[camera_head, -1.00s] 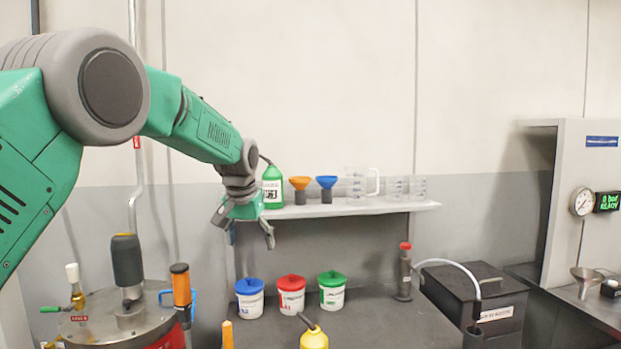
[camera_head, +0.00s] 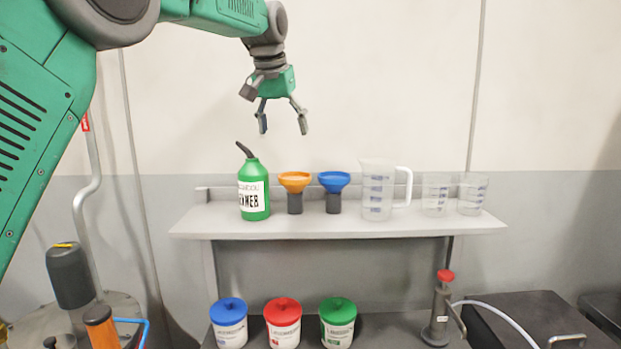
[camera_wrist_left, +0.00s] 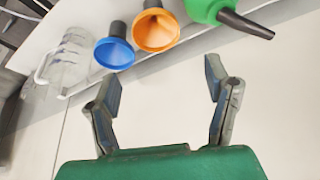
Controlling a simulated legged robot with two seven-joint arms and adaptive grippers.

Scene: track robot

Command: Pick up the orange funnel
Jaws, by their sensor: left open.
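The orange funnel (camera_head: 295,183) stands on a dark grey holder on the wall shelf (camera_head: 230,224), between a green bottle and a blue funnel. In the left wrist view the orange funnel (camera_wrist_left: 156,30) shows its wide mouth, beyond and between the fingertips. My left gripper (camera_head: 283,122) is open and empty, pointing down, above the shelf and above the orange funnel. Its two fingers also show spread apart in the left wrist view (camera_wrist_left: 163,85). My right gripper is not in view.
The green bottle (camera_head: 254,188) stands left of the orange funnel, the blue funnel (camera_head: 334,181) close on its right. A clear jug (camera_head: 377,192) and two clear beakers (camera_head: 435,194) stand further right. Lidded tubs (camera_head: 283,324) sit below the shelf. The wall above is clear.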

